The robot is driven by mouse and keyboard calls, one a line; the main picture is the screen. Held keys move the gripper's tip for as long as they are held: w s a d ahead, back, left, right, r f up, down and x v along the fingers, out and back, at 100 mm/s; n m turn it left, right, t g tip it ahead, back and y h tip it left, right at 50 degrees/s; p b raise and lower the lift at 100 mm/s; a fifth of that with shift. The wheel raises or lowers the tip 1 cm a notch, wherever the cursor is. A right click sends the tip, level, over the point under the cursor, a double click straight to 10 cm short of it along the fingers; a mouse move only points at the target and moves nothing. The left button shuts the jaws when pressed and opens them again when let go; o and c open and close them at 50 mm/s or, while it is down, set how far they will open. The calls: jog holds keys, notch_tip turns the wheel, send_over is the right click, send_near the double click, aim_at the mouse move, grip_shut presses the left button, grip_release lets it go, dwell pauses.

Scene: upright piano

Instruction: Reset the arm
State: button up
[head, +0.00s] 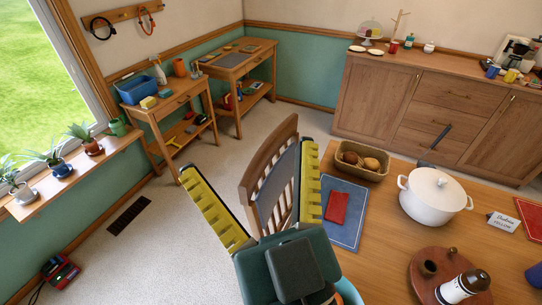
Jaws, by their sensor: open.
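My gripper (248,158) is in the lower middle of the head view. Its two yellow-padded fingers are spread wide, one to the left and one to the right. The gripper is open, and nothing shows held between the fingers. A wooden chair (257,165) with a slatted back shows between and behind the fingers. I cannot tell how far the gripper is from it. My dark gripper body hides the lower part of the chair and some of the table's left edge.
The dining table (376,235) at right holds a bread basket (351,174), red cloth (337,208) on a blue placemat (345,237), white pot (432,197) and round tray (421,288). Side tables (170,107) and a sideboard (385,100) stand behind. Floor at left (165,225) is mostly clear.

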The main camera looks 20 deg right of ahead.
jog(key=shift+a+r, duration=0.1)
notch_tip(320, 180, up, 27)
jog(key=p, duration=2.7)
